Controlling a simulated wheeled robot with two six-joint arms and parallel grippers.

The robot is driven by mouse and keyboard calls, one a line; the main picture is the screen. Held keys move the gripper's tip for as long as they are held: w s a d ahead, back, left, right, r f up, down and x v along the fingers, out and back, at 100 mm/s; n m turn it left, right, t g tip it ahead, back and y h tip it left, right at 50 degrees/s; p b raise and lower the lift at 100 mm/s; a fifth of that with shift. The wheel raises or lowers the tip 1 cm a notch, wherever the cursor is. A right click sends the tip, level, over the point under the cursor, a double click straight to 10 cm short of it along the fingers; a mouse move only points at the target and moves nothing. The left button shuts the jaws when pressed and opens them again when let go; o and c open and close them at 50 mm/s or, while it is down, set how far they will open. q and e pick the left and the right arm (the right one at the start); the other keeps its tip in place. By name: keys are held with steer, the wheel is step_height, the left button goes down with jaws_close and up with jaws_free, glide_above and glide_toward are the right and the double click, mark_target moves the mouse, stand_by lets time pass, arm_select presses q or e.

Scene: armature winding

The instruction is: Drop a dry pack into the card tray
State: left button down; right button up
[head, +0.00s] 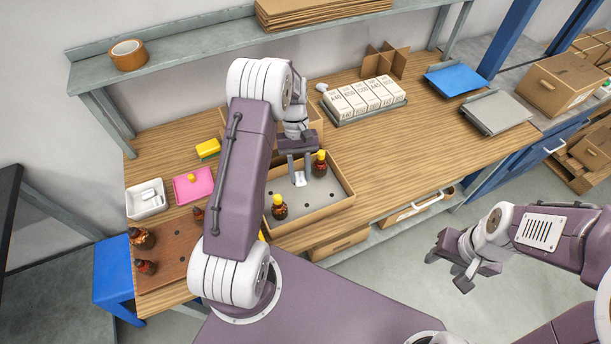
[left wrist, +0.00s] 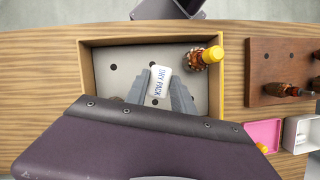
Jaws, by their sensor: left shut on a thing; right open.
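The dry pack (left wrist: 160,81) is a small white packet with blue "DRY PACK" lettering. My left gripper (head: 299,173) is shut on it, and the fingers (left wrist: 160,95) flank it in the left wrist view. The dry pack (head: 299,180) is over the card tray (head: 341,199), a brown open box with a grey holed insert. I cannot tell whether the pack touches the insert. My right gripper (head: 462,273) is open and empty, off the table at right.
A white bin (head: 134,206) with white packets, a pink tray (head: 206,190) and a brown board (head: 180,262) with several bottles stand left. A yellow sponge (head: 207,148) lies behind. White boxes (head: 366,99) fill a rack at the back. A shelf (head: 190,47) overhangs the table.

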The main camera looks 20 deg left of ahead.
arm_select(q)
steer(key=shift+w+a+r+n+h+p, duration=0.25)
steer(key=shift+w+a+n, duration=0.1)
steer(key=shift+a+n, duration=0.25)
steer(key=shift+w+a+r+n+h+p, duration=0.2)
steer(key=shift+w+a+n, duration=0.15)
steer(key=shift+a, duration=0.3)
steer(key=shift+w+d+f+b, duration=0.1)
steer(key=shift+d+f+b, duration=0.2)
steer(key=shift+b, duration=0.05)
steer(key=b, duration=0.6)
glide_above(297, 190)
step_height(297, 190, down, 6)
steer(key=shift+a+r, duration=0.15)
steer(key=shift+r, duration=0.1)
steer(key=shift+f, duration=0.1)
steer(key=shift+p, duration=0.3)
arm_select(e)
steer(key=f, duration=0.4)
steer(key=shift+w+a+f, duration=0.15)
steer(key=shift+w, duration=0.15)
arm_select(q)
steer(key=c, duration=1)
jaws_free()
